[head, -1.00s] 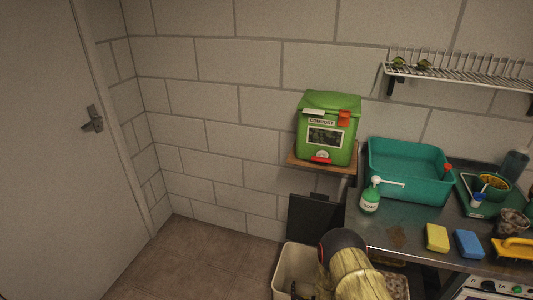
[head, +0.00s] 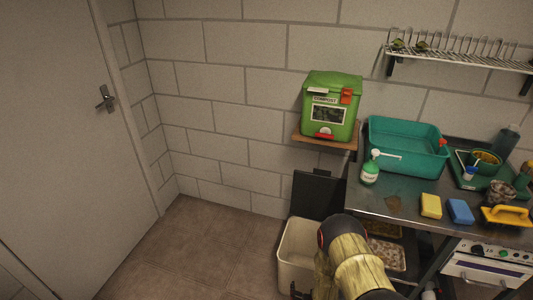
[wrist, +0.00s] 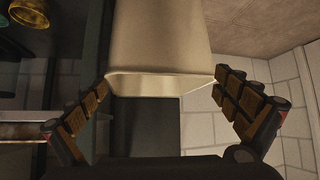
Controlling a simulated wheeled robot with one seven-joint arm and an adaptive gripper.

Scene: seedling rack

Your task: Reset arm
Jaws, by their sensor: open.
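My gripper (wrist: 160,82) is open in the wrist view, with its two padded fingers spread apart and nothing held between them. A cream bin (wrist: 160,40) lies beyond the fingers in that view; I cannot tell whether they touch it. In the head view my yellowish arm (head: 352,262) reaches down at the bottom centre, in front of the right part of the cream bin (head: 296,250). Only a dark bit of the gripper shows there, low by the bin, and the rest is hidden or out of frame.
A steel counter (head: 405,212) at right holds a teal basin (head: 405,148), a soap bottle (head: 370,172), a yellow sponge (head: 430,206) and a blue sponge (head: 460,211). A green compost box (head: 331,108) sits on a wall shelf. Floor (head: 190,250) at left is clear.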

